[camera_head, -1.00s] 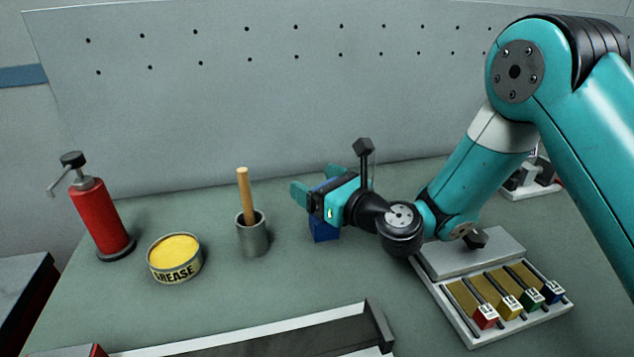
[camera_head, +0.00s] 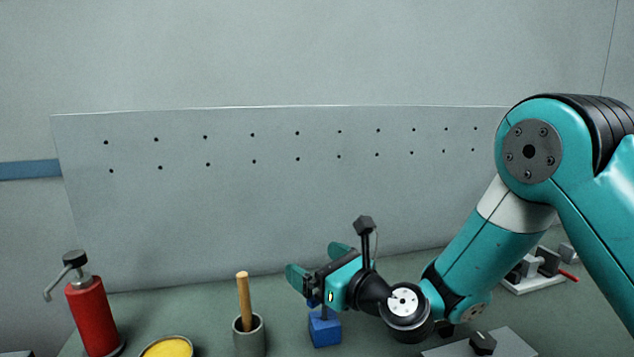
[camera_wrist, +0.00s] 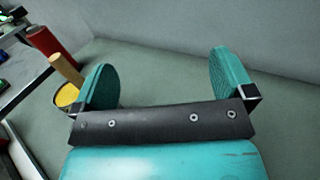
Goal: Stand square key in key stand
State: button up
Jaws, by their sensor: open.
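My gripper (camera_head: 316,264) is open, with its two teal fingers apart and pointing left and away above the bench. In the wrist view, nothing lies between the fingers (camera_wrist: 163,80). A blue block (camera_head: 325,332) stands on the bench just below my gripper, its top partly covered by the gripper. It may be the key stand, but I cannot tell. I cannot clearly make out a square key. A wooden rod (camera_head: 244,300) stands upright in a grey metal cup (camera_head: 249,341) left of the blue block, apart from my gripper.
A red pump bottle (camera_head: 92,317) stands at the far left, with a yellow grease tin (camera_head: 168,349) beside it. A perforated panel (camera_head: 270,215) rises behind the bench. A light grey fixture (camera_head: 535,280) stands at the right, behind my arm.

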notch_tip(320, 180, up, 15)
jog(key=p, duration=0.4)
jog(key=shift+f, duration=0.1)
jog(key=s+d+f+n+g+h, duration=0.2)
jog(key=s+d+n+g+h, duration=0.2)
jog(key=s+n, duration=1)
jog(key=s+d+f+n+g+h, duration=0.3)
jog(key=s+d+n+g, duration=0.5)
jog(key=n, duration=1.1)
jog(key=s+d+h, duration=0.1)
jog(key=s+d, duration=0.3)
jog(key=s, duration=0.3)
jog(key=shift+s+n+g+h, duration=0.15)
jog(key=shift+n+g+h, duration=0.15)
jog(key=shift+n+h, duration=0.1)
jog(key=shift+f, duration=0.1)
